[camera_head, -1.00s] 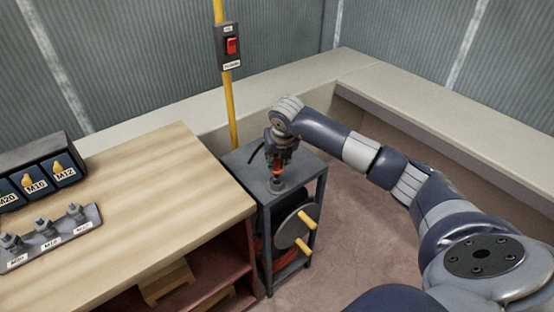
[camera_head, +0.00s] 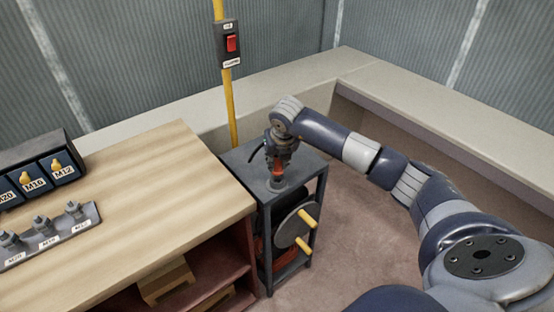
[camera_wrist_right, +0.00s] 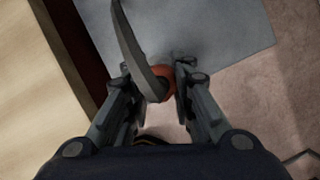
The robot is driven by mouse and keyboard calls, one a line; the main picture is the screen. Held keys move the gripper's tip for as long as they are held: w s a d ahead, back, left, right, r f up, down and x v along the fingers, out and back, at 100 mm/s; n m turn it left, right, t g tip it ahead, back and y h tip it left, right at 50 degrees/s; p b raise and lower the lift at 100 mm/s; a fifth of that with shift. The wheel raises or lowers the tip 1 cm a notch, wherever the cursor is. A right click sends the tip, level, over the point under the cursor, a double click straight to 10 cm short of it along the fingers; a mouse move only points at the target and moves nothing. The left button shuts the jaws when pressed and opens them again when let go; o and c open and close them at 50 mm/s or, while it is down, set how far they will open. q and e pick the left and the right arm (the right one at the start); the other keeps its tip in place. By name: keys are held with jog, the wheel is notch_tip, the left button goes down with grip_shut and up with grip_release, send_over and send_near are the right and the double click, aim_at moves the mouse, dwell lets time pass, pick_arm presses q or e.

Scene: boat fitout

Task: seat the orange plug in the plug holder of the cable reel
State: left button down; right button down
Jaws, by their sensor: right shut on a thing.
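The orange plug (camera_head: 278,171) is held upright in my right gripper (camera_head: 279,167), over the top of the cable reel's stand (camera_head: 244,164). In the right wrist view the orange plug (camera_wrist_right: 164,82) sits between the two fingers of my right gripper (camera_wrist_right: 155,84), with its dark cable running up the picture. The round grey plug holder (camera_head: 275,186) on the stand top is directly below the plug. The plug's lower end is at the holder; I cannot tell how deep it sits. The left gripper is not in view.
The reel (camera_head: 294,226) with yellow handles hangs in the stand below. A wooden workbench (camera_head: 150,190) stands close on the left, with labelled bins (camera_head: 45,170) and a fittings rack (camera_head: 50,235). A yellow pole with a red switch (camera_head: 231,43) rises behind. Floor at right is clear.

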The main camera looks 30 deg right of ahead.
jog(key=shift+f+b, duration=1.25)
jog(key=shift+f, duration=0.25)
jog(key=c, duration=1.3)
grip_release()
jog(key=v, duration=1.2)
jog(key=shift+w, duration=0.1)
